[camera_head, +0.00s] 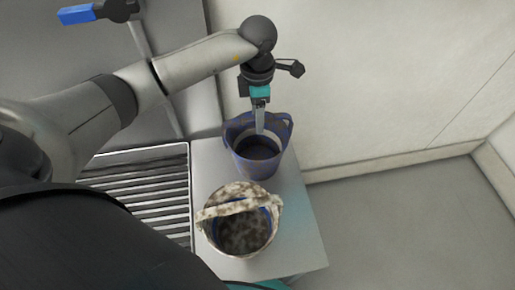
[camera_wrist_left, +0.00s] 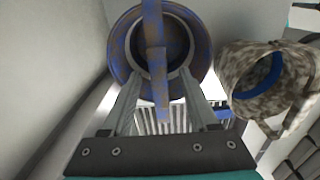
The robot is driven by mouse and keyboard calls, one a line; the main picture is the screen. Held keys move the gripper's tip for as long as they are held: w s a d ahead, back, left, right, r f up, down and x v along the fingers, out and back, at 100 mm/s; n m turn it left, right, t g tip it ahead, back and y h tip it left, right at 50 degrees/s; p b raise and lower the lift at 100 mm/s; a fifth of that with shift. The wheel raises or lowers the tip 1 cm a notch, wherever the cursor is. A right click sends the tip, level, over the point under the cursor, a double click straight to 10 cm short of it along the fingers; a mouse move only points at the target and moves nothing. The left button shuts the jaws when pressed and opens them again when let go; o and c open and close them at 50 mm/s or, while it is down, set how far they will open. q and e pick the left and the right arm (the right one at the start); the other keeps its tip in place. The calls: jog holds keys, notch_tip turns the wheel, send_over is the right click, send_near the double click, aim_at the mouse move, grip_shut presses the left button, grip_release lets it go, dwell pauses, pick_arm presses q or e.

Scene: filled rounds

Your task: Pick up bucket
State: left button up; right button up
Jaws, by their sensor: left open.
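A blue bucket with brownish wear (camera_head: 243,163) stands on a grey surface, with dark contents inside. A second bucket, mottled off-white and brown (camera_head: 212,238) with a raised handle, stands nearer to me. My left gripper (camera_head: 260,131) points down over the blue bucket, its fingers at the rim opening. In the left wrist view, the left gripper (camera_wrist_left: 163,75) is open, and the blue bucket's handle strip (camera_wrist_left: 152,25) runs between its fingers. Whether the fingers touch the handle I cannot tell. The mottled bucket also shows at the right of that view (camera_wrist_left: 240,72). My right gripper is out of view.
The grey stand top (camera_head: 299,240) holds both buckets, with a bare strip on its right. A slatted grate (camera_head: 140,190) lies left of it. A pale wall (camera_head: 380,80) rises close behind the blue bucket. Grey floor (camera_head: 400,225) at right is clear.

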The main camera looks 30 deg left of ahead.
pick_arm(q)
jog(key=shift+f, duration=0.9)
jog(key=shift+r, duration=0.1)
grip_shut()
dwell(0.6)
